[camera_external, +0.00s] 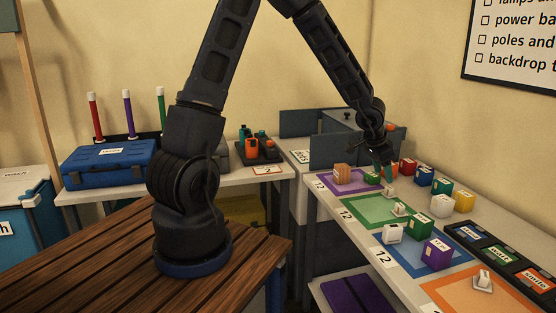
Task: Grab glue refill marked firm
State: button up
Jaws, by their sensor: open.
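My gripper (384,174) is open and points down over the far part of the right-hand table, above the border between the purple mat and the green mat. A small white piece (389,193) is just below its fingertips; I cannot tell whether they touch. Small labelled blocks stand around it: dark green (371,178), red (407,166), blue (425,175), another green (442,187), yellow (464,201) and white (441,207). Their labels are too small to read, so I cannot tell which is the glue refill marked firm.
An orange-brown block (342,173) sits on the purple mat (335,188). Nearer are a green block (418,225), a white block (393,233) and a purple block (437,254). A dark labelled tray (500,256) lines the right edge. Grey panels (335,151) stand behind.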

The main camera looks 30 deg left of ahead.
aim_at(399, 205)
jog(key=shift+h, duration=0.4)
jog(key=shift+w+d+f, duration=0.25)
jog(key=shift+d+f, duration=0.85)
jog(key=shift+f, duration=0.9)
jog(key=shift+w+d+f, duration=0.3)
jog(key=shift+d+f, duration=0.85)
jog(key=shift+f, duration=0.9)
jog(key=shift+w+d+f, duration=0.25)
jog(key=shift+d+f, duration=0.85)
jog(key=shift+f, duration=0.9)
jog(key=shift+c, duration=0.2)
jog(key=c, duration=0.8)
